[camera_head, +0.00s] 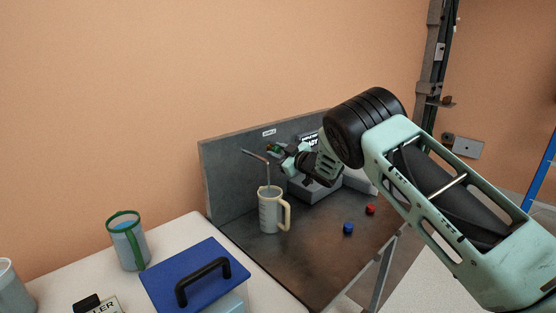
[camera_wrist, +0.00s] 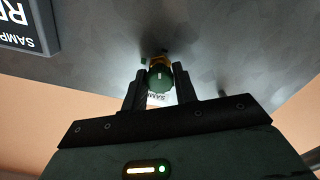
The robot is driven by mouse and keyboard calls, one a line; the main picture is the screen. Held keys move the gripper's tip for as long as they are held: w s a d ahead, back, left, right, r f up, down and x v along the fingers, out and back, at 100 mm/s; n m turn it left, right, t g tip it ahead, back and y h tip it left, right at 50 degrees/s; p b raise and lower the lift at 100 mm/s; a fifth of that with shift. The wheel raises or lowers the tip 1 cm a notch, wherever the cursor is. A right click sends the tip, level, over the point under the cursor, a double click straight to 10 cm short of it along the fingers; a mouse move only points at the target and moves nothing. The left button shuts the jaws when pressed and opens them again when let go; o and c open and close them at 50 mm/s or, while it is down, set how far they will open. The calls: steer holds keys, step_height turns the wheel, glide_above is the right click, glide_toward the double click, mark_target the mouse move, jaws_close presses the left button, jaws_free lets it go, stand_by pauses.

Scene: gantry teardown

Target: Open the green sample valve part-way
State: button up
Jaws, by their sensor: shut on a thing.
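The green sample valve knob (camera_wrist: 160,77) sits on a brass-coloured body at the grey panel. My gripper (camera_wrist: 158,84) is shut on the knob, with one dark finger on each side of it. In the head view my gripper (camera_head: 283,153) reaches the valve from the right and hides most of it. I cannot tell how far the valve is turned or whether liquid flows.
The grey back panel (camera_head: 230,175) stands behind the dark bench top (camera_head: 290,262). A blue cube (camera_head: 348,228) and a red cube (camera_head: 370,209) lie on the bench. A blue-lidded box (camera_head: 190,270) and a green-rimmed jug (camera_head: 130,245) stand at the left. A dark sign (camera_wrist: 25,25) is beside the valve.

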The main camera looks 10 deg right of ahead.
steer(key=n+b, duration=0.2)
steer(key=b, duration=0.1)
steer(key=shift+f+n, duration=0.25)
steer(key=shift+n, duration=0.15)
steer(key=shift+r+n+b, duration=0.1)
steer(key=shift+n+b, duration=0.6)
steer(key=shift+b, duration=0.3)
steer(key=o, duration=1)
steer(key=shift+r, duration=0.1)
steer(key=shift+c, duration=0.2)
steer(key=shift+s, duration=0.1)
steer(key=b+v, duration=0.2)
steer(key=v, duration=1.5)
steer(key=shift+b, duration=0.35)
steer(key=shift+s, duration=0.15)
